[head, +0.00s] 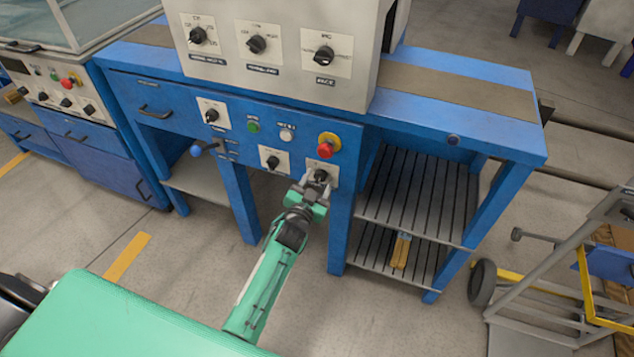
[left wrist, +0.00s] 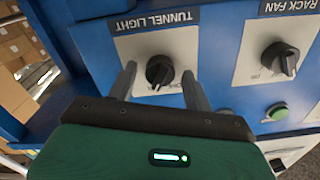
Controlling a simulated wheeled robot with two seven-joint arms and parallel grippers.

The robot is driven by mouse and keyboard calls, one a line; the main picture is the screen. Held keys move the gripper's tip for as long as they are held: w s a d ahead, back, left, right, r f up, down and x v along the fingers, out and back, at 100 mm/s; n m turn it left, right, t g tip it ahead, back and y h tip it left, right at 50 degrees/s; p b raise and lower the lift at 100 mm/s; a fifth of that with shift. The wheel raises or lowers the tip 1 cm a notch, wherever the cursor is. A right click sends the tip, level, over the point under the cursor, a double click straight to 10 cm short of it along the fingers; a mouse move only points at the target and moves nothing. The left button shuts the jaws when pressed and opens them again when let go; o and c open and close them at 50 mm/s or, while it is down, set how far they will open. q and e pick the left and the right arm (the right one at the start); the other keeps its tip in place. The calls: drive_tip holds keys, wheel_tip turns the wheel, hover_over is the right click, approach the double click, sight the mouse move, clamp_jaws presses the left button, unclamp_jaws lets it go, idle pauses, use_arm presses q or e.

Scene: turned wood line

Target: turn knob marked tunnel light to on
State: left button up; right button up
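The tunnel light knob (left wrist: 159,70) is a black rotary knob on a white plate, with a dark "TUNNEL LIGHT" label (left wrist: 160,22) beside it in the left wrist view. My left gripper (left wrist: 160,76) is open, with one finger on each side of the knob and a visible gap to it. In the head view my left gripper (head: 315,186) is at the knob (head: 321,175) on the lower right of the blue front panel, partly covering its plate. The small position markings are too blurred to tell the setting. My right gripper is not in view.
The rack fan knob (left wrist: 280,58) is beside it, with a green button (left wrist: 278,111) close by. A red mushroom button (head: 325,150) on a yellow base sits just above the knob in the head view. A slatted shelf (head: 410,205) is at right, a hand cart (head: 550,290) beyond.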

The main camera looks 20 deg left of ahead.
use_arm(q)
drive_tip(key=shift+s, duration=0.1)
drive_tip(key=s, duration=1.3)
drive_tip(key=shift+s+a+p, duration=0.25)
drive_tip(key=shift+s+p, duration=0.05)
drive_tip(key=shift+p, duration=0.1)
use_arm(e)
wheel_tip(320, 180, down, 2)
